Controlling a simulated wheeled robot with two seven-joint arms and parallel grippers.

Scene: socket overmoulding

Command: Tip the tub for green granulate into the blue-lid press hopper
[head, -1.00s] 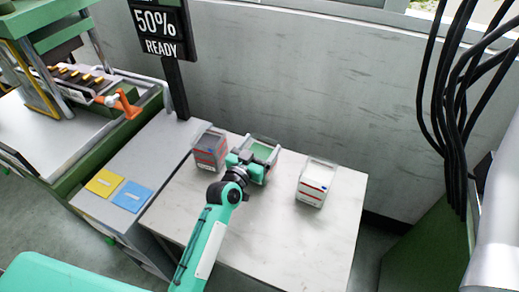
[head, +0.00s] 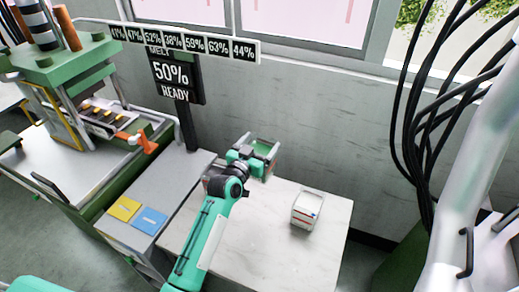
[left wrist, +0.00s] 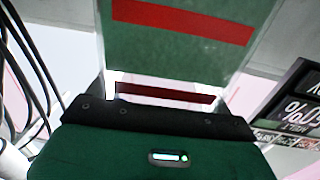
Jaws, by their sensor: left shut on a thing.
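The tub for green granulate (head: 264,148) is a clear-walled box with green contents, in the head view above the back of the white table. My left gripper (head: 246,158) is shut on its near side and holds it raised. In the left wrist view the tub (left wrist: 180,55) fills the upper middle, green with a red band, beyond the dark gripper edge. I cannot make out a blue-lid hopper in either view. My right gripper is not in view.
A white tub (head: 307,210) stands on the table (head: 265,245). Another tub is mostly hidden behind my gripper. A sign on a post (head: 177,75) stands behind the grey bench with yellow and blue squares (head: 149,221). A green press (head: 70,65) stands at left; black cables hang at right.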

